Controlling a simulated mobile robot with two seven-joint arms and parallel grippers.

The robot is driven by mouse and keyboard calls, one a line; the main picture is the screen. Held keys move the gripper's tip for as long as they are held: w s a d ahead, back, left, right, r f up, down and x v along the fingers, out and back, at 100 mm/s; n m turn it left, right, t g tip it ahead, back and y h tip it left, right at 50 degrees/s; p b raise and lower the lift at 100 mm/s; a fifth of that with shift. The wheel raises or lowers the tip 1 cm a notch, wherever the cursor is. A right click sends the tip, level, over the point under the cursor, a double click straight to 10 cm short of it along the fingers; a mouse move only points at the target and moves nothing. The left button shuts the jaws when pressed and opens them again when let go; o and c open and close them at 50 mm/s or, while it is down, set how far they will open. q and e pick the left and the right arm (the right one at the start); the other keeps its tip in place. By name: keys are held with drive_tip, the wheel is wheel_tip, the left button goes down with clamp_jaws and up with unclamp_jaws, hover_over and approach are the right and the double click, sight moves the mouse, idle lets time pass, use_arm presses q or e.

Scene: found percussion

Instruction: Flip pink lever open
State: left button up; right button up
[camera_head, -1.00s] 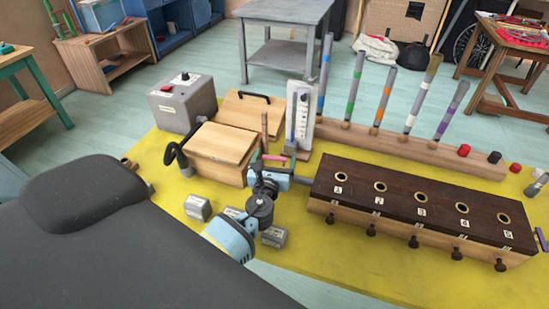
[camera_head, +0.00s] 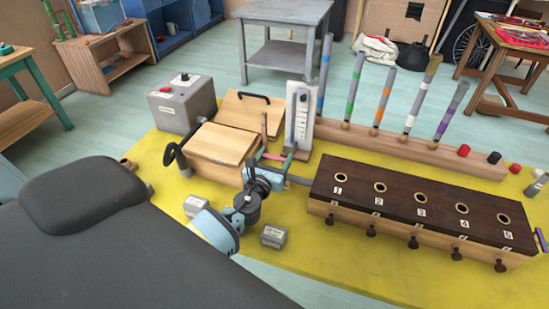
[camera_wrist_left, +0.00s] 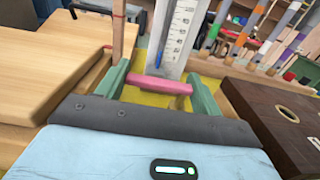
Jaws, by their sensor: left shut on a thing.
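The pink lever (camera_wrist_left: 162,86) lies crosswise between the two green fingers of my left gripper (camera_wrist_left: 160,92) in the left wrist view, its ends at the fingers. The lever (camera_head: 272,157) shows small in the head view, beside the wooden box and in front of the white gauge. My left gripper (camera_head: 274,161) reaches in from the left and is shut on the lever. The lever's mount is partly hidden. My right gripper is not in view.
A light wooden box (camera_head: 222,143) stands left of the gripper, and a dark-topped box with numbered holes (camera_head: 400,186) stands close on the right. The gauge (camera_head: 298,115) is behind. Small grey blocks (camera_head: 273,236) lie near my wrist on the yellow mat (camera_head: 335,251).

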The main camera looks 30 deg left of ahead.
use_arm(q)
drive_tip(key=o, duration=1)
drive_tip(key=shift+v, duration=3.95)
